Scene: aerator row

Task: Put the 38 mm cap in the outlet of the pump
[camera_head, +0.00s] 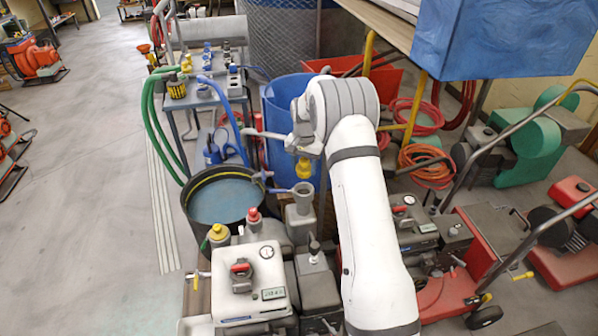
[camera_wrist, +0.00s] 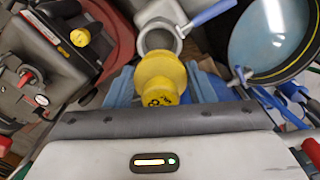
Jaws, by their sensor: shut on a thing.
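My gripper (camera_head: 302,154) is shut on a yellow cap (camera_head: 303,169). The cap has a wide round end and a narrower body with dark marking, too small to read. In the wrist view the cap (camera_wrist: 160,78) sits between the blue fingers of my gripper (camera_wrist: 162,88). The pump's outlet (camera_head: 303,189) is a grey upright pipe with an open round mouth, just below the cap in the head view. In the wrist view the outlet's ring (camera_wrist: 160,34) shows beyond the cap, which overlaps its near edge. The cap appears apart from it.
A blue-handled lever (camera_wrist: 209,12) sticks out beside the outlet. A black round tub of water (camera_head: 222,196) stands left. Yellow (camera_head: 218,233) and red (camera_head: 254,216) knobbed parts stand in front. A cart (camera_head: 206,98) with several fittings and a blue barrel (camera_head: 283,100) stand behind.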

